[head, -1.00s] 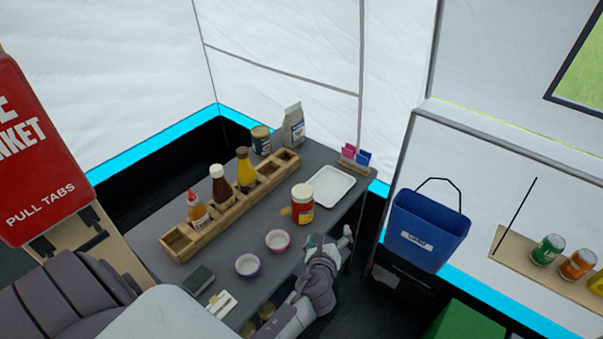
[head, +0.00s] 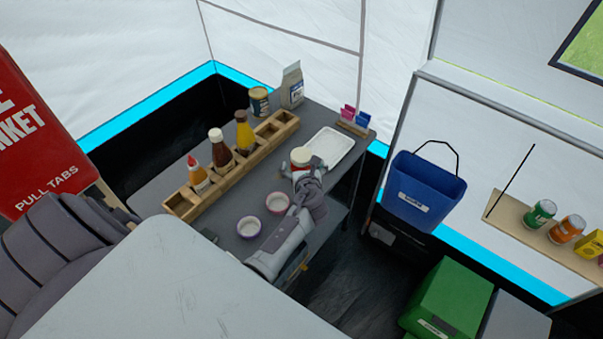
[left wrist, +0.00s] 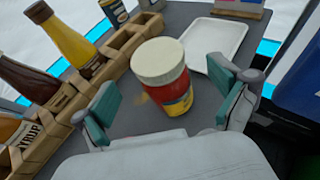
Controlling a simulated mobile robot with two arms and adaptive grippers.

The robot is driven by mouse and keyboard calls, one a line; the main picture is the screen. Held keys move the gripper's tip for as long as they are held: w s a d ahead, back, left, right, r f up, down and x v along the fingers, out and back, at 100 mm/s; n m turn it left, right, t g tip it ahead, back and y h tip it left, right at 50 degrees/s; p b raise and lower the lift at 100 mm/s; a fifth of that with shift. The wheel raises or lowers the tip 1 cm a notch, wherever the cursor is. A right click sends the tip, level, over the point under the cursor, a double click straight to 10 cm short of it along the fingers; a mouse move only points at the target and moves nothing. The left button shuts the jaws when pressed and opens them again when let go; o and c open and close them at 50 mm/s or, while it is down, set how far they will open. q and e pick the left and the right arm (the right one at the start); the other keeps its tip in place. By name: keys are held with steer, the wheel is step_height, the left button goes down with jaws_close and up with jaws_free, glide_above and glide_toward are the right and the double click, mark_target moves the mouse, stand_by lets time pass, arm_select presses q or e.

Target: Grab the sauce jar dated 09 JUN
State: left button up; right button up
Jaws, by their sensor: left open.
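A red jar with a cream lid and a yellow label patch stands upright on the grey table. In the head view its lid (head: 300,155) shows above my left gripper (head: 308,172), which hides most of its body. In the left wrist view the jar (left wrist: 172,88) stands between and slightly beyond the two teal finger pads of my left gripper (left wrist: 168,103). The gripper is open, with visible gaps on both sides of the jar. No date can be read on it. My right gripper is not in view.
A wooden rack (head: 232,170) with sauce bottles runs along the table left of the jar. A white tray (head: 327,147) lies just behind it. A tin (head: 259,101) and a bag (head: 292,86) stand at the back.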

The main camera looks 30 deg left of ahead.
mark_target(302, 160)
arm_select(q)
steer(key=b+x, duration=0.3)
steer(key=x, duration=0.1)
steer(key=shift+a+f+b, duration=0.1)
steer(key=shift+a+b, duration=0.05)
steer(key=shift+b, duration=0.2)
steer(key=shift+w+a+f, duration=0.1)
steer(key=shift+w+a, duration=0.2)
steer(key=shift+w, duration=0.1)
steer(key=shift+s, duration=0.1)
steer(key=shift+c, duration=0.8)
steer(key=c, duration=1.6)
jaws_close()
steer(key=shift+r, duration=0.25)
